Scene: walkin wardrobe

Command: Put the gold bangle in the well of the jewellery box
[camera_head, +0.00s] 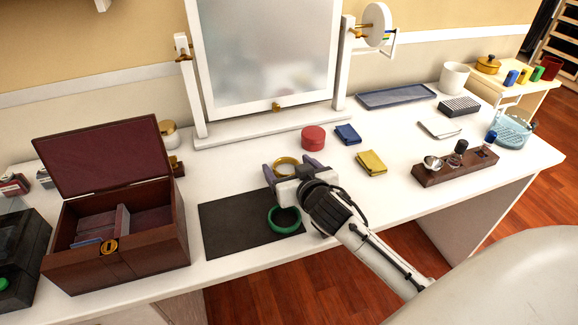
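The gold bangle (285,162) is at the front of my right gripper (292,167), between its two dark fingers. The fingers are spread wide; the body of the gripper hides the near part of the bangle. The jewellery box (146,250) is dark red-brown wood and stands at the left of the dressing table with its lid up. Dividers split its inside, and a bluish item lies in the left front part. My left gripper is out of view.
A green bangle (284,232) lies on a black mat (225,237) just below my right gripper. A red round box (313,138), a blue pouch (347,134) and a yellow pouch (371,163) lie behind and right. The mirror (262,55) stands at the back.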

